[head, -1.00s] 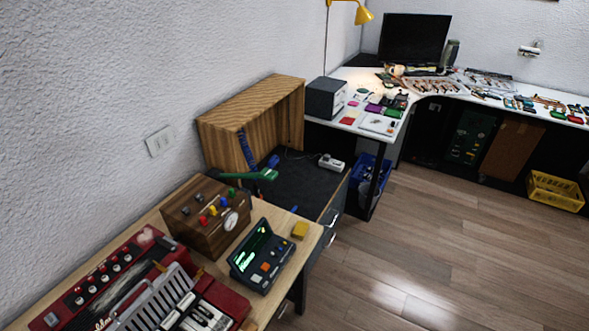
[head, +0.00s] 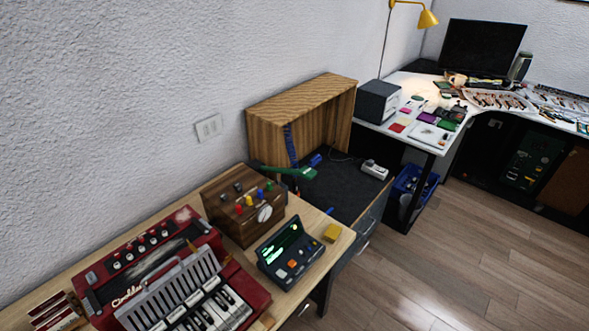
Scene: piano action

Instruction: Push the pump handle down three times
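I cannot make out a pump handle for certain. A green long-handled object (head: 290,172) sticks out near the wooden box, and I cannot tell what it is. My gripper is not in view.
A red accordion (head: 170,275), a wooden box with coloured knobs (head: 238,225) and a dark device with a lit screen (head: 290,255) stand on the near table. An open wooden cabinet (head: 300,110) stands behind. Wood floor (head: 470,250) is clear at right.

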